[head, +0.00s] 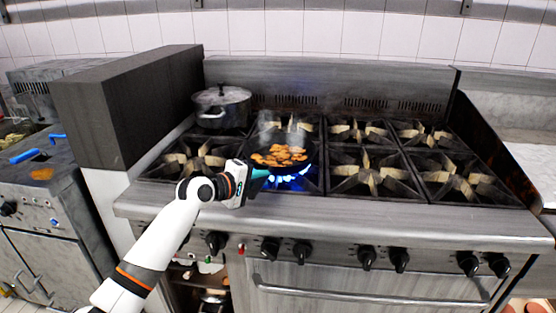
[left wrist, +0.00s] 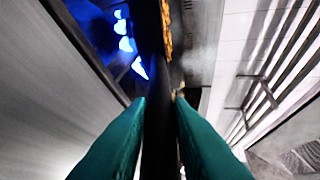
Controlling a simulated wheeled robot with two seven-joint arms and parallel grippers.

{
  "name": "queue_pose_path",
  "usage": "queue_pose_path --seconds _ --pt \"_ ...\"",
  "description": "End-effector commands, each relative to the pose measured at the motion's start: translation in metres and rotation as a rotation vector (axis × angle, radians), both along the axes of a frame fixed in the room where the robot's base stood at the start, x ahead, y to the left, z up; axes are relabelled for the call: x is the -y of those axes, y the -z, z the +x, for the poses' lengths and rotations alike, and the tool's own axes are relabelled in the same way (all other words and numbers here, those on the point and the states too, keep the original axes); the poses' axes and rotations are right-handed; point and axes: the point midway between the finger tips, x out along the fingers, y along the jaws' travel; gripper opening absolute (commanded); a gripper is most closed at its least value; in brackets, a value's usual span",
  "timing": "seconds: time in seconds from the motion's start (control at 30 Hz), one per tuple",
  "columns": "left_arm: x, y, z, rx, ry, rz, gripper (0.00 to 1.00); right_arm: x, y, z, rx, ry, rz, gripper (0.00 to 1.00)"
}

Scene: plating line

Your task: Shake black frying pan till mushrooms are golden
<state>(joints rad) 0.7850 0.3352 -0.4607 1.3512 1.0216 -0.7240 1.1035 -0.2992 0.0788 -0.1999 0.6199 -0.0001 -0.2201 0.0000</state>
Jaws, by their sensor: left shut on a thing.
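The black frying pan (head: 299,171) is over a lit blue burner at the front of the stove, left of the middle. The mushrooms (head: 279,156) in it look orange-brown, and some steam rises above them. My left gripper (head: 260,174) reaches in from the left and is shut on the pan's handle. In the left wrist view the dark handle (left wrist: 158,130) runs between my two teal fingers, with a strip of mushrooms (left wrist: 167,25) and the blue flames (left wrist: 125,43) beyond. My right gripper is not in view.
A lidded steel pot (head: 222,106) stands on the back left burner. The other burner grates (head: 368,173) to the right are empty. A dark block-shaped panel (head: 130,110) rises left of the stove. Knobs (head: 270,249) line the stove's front.

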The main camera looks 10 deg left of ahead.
Motion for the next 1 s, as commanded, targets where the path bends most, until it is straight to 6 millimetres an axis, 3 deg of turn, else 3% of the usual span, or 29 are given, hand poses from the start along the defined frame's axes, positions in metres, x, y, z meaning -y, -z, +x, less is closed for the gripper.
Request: queue_pose_path --seconds 0.4,0.43,0.57,0.8,1.0 --pt "-0.002 -0.005 -0.002 0.012 -0.002 -0.003 0.00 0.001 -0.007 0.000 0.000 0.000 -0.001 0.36" --pt "-0.002 -0.005 -0.002 0.012 -0.002 -0.003 0.24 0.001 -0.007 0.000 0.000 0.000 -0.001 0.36" --pt "-0.002 -0.004 -0.002 0.009 -0.002 -0.003 0.44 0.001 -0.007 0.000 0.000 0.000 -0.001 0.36" --pt "-0.002 0.005 -0.003 -0.011 0.000 0.003 0.44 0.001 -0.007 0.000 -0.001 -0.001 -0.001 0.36" --pt "-0.011 -0.001 -0.013 -0.004 -0.002 0.001 0.44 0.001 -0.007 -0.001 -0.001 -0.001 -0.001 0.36"
